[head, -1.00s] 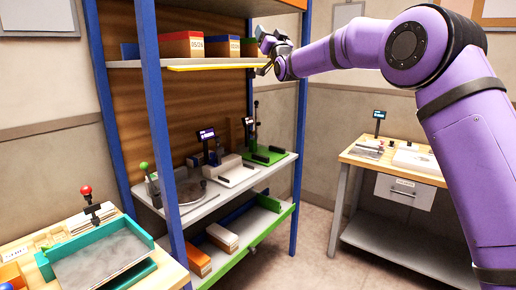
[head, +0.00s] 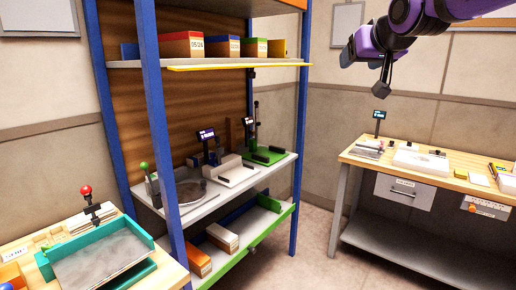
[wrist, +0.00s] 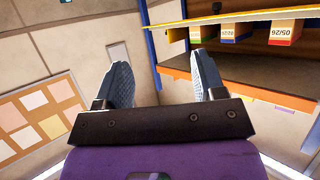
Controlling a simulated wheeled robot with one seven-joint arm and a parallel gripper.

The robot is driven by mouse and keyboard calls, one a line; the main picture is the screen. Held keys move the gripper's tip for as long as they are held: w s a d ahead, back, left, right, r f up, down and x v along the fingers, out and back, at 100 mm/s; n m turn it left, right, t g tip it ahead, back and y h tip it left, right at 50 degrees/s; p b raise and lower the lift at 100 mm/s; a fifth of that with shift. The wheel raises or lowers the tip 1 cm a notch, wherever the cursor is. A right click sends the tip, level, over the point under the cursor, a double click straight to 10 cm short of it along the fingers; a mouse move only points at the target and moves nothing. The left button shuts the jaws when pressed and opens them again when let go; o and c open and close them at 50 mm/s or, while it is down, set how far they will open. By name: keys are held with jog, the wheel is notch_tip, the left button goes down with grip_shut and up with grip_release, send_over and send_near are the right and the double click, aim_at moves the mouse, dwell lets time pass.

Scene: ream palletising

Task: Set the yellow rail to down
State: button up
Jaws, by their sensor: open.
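The yellow rail (head: 240,67) is a thin bar along the front edge of the upper shelf, level with the shelf board. It does not cover the fronts of the boxes behind it. It also shows across the top of the wrist view (wrist: 230,17). My gripper (head: 366,72) is in the air to the right of the shelf unit, apart from the rail. In the wrist view its two grey fingers (wrist: 163,75) are spread with nothing between them.
Boxes with red (head: 181,45), blue (head: 222,46) and green (head: 254,47) tops stand on the upper shelf. The blue right post (head: 301,130) stands at the rail's right end. A wooden bench (head: 455,182) stands at the right. Floor shows between it and the shelf unit.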

jog(key=s+d+f+g, duration=0.2)
jog(key=s+f, duration=0.4)
jog(key=s, duration=0.4)
jog(key=s+d+f+m+g+h, duration=0.1)
jog(key=s+d+f+g, duration=0.2)
jog(key=s+f, duration=0.3)
jog(key=s+d+f+g, duration=0.2)
jog(key=s+f, duration=0.4)
jog(key=s, duration=0.8)
jog(key=shift+s+d+g+h, duration=0.15)
jog(key=shift+d+g+h, duration=0.15)
jog(key=shift+d+g, duration=0.1)
